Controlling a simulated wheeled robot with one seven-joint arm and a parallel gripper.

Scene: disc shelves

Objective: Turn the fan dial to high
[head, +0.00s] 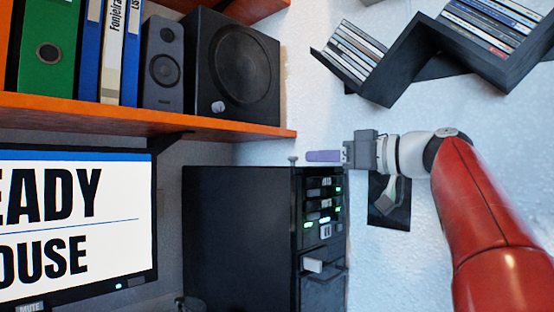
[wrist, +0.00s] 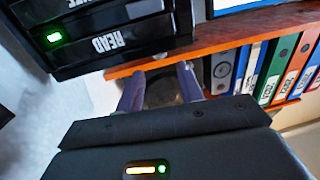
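A small grey knob (head: 292,160), which may be the fan dial, stands at the top front edge of the black computer tower (head: 230,230) in the head view. A small grey knob (wrist: 160,55) also shows by the tower's edge in the wrist view. I cannot read its setting or any markings. My gripper (head: 310,156), with purple fingers, is just right of the knob at about its height and looks apart from it. In the wrist view the two fingers (wrist: 160,71) are spread with nothing held between them. The knob lies just beyond the gap between the fingertips.
An orange shelf (head: 150,116) with a black speaker (head: 236,70) and binders (head: 46,50) overhangs at upper left. A monitor (head: 70,225) stands left of the tower. A dark zigzag disc shelf (head: 390,82) hangs at upper right. White wall lies between.

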